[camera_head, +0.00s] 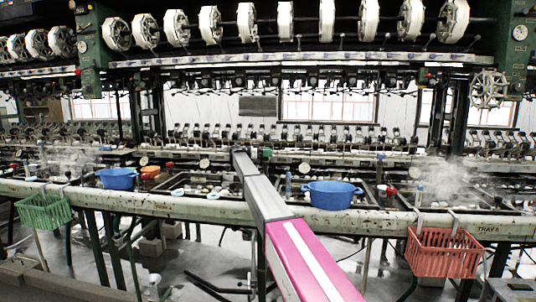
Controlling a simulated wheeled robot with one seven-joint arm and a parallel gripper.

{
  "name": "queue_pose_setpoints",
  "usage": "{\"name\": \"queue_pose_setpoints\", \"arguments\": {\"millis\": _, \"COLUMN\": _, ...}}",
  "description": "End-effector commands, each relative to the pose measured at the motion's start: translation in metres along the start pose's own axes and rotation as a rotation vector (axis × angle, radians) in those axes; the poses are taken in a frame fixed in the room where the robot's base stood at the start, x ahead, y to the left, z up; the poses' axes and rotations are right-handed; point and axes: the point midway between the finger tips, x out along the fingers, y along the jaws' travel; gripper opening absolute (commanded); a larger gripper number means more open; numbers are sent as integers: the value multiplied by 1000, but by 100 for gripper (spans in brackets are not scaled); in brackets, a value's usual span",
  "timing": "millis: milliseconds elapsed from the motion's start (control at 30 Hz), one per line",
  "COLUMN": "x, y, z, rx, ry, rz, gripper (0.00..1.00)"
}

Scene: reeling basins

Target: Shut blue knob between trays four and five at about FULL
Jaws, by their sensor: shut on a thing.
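My arm (299,254) reaches from the lower right up to the middle of the bench, and its far end stands over the basins. My gripper does not show; it is hidden at or beyond that far end. A small blue piece (380,157) shows at the back of the bench, right of the arm, but I cannot tell whether it is the knob. Its dial and any FULL mark are not readable.
Blue basins stand on the bench left (117,178) and right (332,194) of my arm. A green basket (44,212) and a red basket (443,252) hang from the front rail (150,204). Steam (446,180) blurs the right side. White reels (246,22) run overhead.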

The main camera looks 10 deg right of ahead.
Motion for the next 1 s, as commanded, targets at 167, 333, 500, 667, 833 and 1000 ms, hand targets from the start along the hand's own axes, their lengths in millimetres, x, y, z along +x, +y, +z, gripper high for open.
{"name": "queue_pose_setpoints", "arguments": {"millis": 167, "x": 0, "y": 0, "z": 0, "rx": -1, "ry": -1, "rz": 1, "gripper": 24}}
{"name": "queue_pose_setpoints", "arguments": {"millis": 333, "x": 0, "y": 0, "z": 0, "rx": -1, "ry": -1, "rz": 1, "gripper": 73}}
{"name": "queue_pose_setpoints", "arguments": {"millis": 500, "x": 0, "y": 0, "z": 0, "rx": 0, "ry": 0, "rz": 0, "gripper": 73}}
{"name": "queue_pose_setpoints", "arguments": {"millis": 667, "x": -4, "y": 0, "z": 0, "rx": 0, "ry": 0, "rz": 0, "gripper": 73}}
{"name": "queue_pose_setpoints", "arguments": {"millis": 833, "x": -20, "y": -1, "z": 0, "rx": 0, "ry": 0, "rz": 0, "gripper": 73}}
{"name": "queue_pose_setpoints", "arguments": {"millis": 1000, "x": -49, "y": -1, "z": 0, "rx": -1, "ry": 0, "rz": -2, "gripper": 73}}
